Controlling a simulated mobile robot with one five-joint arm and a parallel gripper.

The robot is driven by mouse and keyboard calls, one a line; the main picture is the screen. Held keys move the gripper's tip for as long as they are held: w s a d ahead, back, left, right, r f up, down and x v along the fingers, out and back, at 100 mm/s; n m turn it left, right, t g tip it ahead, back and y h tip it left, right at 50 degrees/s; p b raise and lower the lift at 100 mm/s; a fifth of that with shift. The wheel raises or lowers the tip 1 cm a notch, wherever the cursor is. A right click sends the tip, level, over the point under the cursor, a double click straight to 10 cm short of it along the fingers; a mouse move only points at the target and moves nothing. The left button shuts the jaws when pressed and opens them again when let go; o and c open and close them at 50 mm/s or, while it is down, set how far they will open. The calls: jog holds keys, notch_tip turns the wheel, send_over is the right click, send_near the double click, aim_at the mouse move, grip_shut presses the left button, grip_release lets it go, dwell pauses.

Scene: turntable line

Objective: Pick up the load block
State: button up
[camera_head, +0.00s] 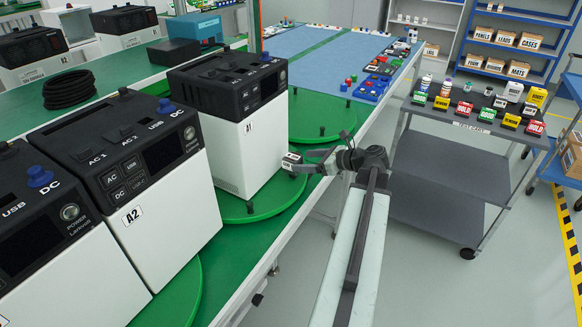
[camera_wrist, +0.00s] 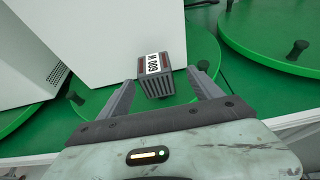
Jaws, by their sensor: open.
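The load block (camera_wrist: 158,82) is a small dark ribbed block with a white label, which reads upside down like "500 W" in the wrist view. It lies between and slightly beyond the tips of my open gripper (camera_wrist: 161,80), with a gap to either finger. In the head view the load block (camera_head: 291,160) shows small at the tip of my gripper (camera_head: 300,163), beside the white A1 unit (camera_head: 250,140) and over the green turntable (camera_head: 262,207). What supports the block is hard to tell.
The A2 unit (camera_head: 165,210) stands nearer on the left, with another unit beside it. Short black posts rise from the turntables, one (camera_wrist: 202,66) close to the right finger. A grey test cart (camera_head: 440,190) with coloured blocks stands to the right, across open floor.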

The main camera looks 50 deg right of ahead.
aim_at(292, 161)
jog(key=x, duration=0.2)
jog(key=b+x, duration=0.1)
jog(key=x, duration=0.2)
jog(key=shift+w+a+b, duration=0.3)
jog(key=shift+a+b, duration=0.1)
jog(key=shift+s, duration=0.1)
jog(key=shift+c, duration=0.3)
jog(key=shift+r, duration=0.1)
grip_shut()
